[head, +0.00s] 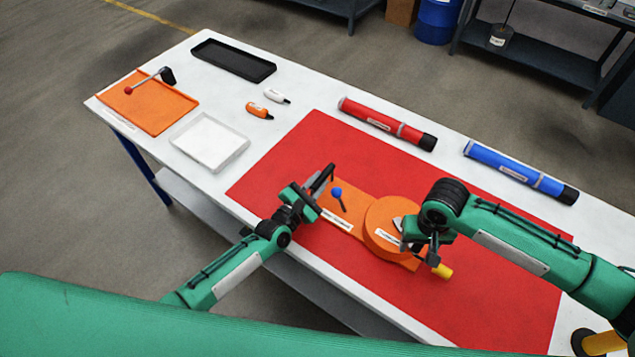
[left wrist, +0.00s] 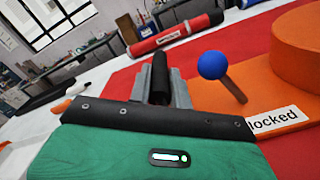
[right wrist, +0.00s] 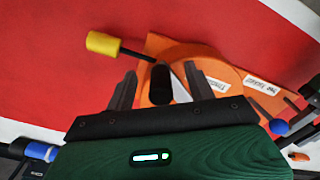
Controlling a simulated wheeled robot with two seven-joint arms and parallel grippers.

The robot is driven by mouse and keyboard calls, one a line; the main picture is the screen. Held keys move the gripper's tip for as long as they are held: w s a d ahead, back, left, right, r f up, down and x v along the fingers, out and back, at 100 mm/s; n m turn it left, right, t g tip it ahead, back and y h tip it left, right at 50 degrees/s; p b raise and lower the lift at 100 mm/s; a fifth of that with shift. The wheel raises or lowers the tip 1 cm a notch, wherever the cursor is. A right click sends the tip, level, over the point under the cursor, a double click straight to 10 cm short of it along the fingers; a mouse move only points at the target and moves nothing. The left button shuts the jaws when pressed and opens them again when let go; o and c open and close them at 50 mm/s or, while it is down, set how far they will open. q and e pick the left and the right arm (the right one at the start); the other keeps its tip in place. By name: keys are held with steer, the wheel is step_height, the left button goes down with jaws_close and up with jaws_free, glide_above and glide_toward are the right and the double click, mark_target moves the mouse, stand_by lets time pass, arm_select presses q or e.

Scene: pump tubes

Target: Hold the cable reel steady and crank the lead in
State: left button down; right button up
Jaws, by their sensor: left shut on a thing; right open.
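The orange cable reel (head: 385,212) lies on the red mat, with a round drum on a flat base. A blue-knobbed lever (head: 337,192) stands on its base; the left wrist view shows the blue knob (left wrist: 213,64) by a label ending in "locked". A yellow crank knob (head: 442,271) sticks out at the drum's near right side, also in the right wrist view (right wrist: 103,43). My left gripper (head: 325,178) is shut at the base's left end, seemingly on a dark upright grip (left wrist: 159,77). My right gripper (right wrist: 158,88) is open over the drum, beside the crank rod.
The red mat (head: 285,160) covers the table's middle. Red (head: 388,124) and blue (head: 520,172) tubes lie along its far side. An orange tray (head: 150,108) with a red-knobbed tool, a white tray (head: 210,138), a black tray (head: 235,58) and two small bottles (head: 259,110) stand left.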

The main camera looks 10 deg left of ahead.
steer(key=c, duration=1)
steer(key=shift+f, duration=0.1)
steer(key=shift+s+f, duration=0.1)
steer(key=shift+f, duration=0.05)
steer(key=shift+s+a+m, duration=0.25)
steer(key=shift+a+m, duration=0.3)
steer(key=shift+m, duration=0.25)
steer(key=shift+a, duration=0.1)
